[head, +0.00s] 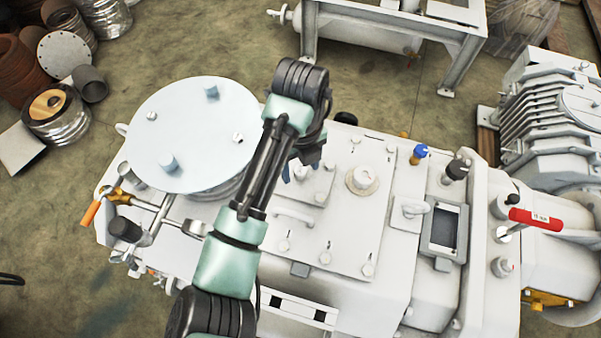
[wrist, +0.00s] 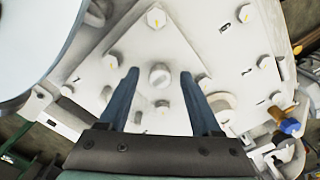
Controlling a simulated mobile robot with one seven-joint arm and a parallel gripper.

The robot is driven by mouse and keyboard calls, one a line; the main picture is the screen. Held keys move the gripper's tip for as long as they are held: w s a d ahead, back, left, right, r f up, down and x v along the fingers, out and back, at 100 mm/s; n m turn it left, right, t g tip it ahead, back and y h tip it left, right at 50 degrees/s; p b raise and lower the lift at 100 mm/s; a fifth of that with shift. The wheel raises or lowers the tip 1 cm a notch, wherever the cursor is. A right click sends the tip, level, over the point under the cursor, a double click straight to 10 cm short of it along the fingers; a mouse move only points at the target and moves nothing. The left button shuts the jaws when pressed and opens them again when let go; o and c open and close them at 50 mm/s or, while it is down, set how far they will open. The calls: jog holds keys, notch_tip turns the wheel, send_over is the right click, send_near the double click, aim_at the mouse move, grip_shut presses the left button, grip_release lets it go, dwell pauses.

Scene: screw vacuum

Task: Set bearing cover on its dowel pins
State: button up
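A small pale plate (head: 318,184) with bolt heads near its corners lies on the white pump housing, partly hidden by my gripper in the head view. It looks like the bearing cover. In the wrist view this plate (wrist: 128,40) shows a round knob (wrist: 160,75) at its middle. My gripper (wrist: 158,78) is open, with two blue fingers apart on either side of the knob. I cannot tell whether they touch it. In the head view my gripper (head: 293,175) points down over the plate. I cannot make out dowel pins, or whether the plate is seated.
A large round white disc (head: 180,115) with posts stands left of my arm. A blue-capped fitting (head: 420,152), a framed display (head: 441,230) and a red-handled lever (head: 534,218) are on the right. An orange-handled valve (head: 92,210) sticks out at the left.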

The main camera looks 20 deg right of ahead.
grip_shut()
jog(key=shift+r, duration=0.1)
dwell(1.1)
